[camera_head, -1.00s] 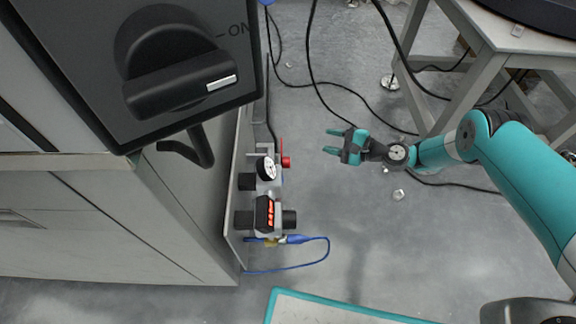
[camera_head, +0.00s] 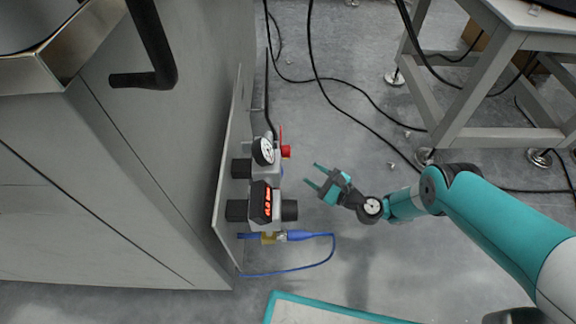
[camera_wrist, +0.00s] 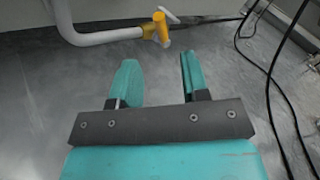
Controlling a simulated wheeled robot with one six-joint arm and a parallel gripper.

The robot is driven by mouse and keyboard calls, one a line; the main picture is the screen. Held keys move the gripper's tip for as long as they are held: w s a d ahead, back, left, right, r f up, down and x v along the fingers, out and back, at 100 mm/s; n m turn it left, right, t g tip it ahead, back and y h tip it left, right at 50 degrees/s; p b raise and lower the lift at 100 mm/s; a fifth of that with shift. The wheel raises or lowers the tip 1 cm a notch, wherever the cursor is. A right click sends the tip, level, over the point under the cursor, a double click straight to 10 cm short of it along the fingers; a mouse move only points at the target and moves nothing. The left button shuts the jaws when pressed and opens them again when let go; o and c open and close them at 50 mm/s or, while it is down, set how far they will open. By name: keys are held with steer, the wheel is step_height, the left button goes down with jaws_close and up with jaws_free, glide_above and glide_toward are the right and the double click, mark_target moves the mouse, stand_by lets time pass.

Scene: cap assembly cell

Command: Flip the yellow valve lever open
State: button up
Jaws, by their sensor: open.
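The yellow valve lever (camera_wrist: 160,27) shows at the top of the wrist view, at the end of a white pipe (camera_wrist: 95,40), with a small white part beside it. I cannot make it out in the head view. My gripper (camera_head: 313,175) is open and empty, held over the floor to the right of the gauge panel. In the wrist view its two teal fingers (camera_wrist: 160,62) point up the picture toward the yellow valve, apart from it and with a gap between them.
A wall panel holds a round gauge (camera_head: 263,151), a red knob (camera_head: 286,151) and a red digital display (camera_head: 262,203). A blue hose (camera_head: 318,236) loops below. Black cables (camera_head: 345,112) cross the floor, and a grey table frame (camera_head: 462,105) stands at the right.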

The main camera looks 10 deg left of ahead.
steer(key=b+x, duration=1)
steer(key=b, duration=0.4)
jaws_close()
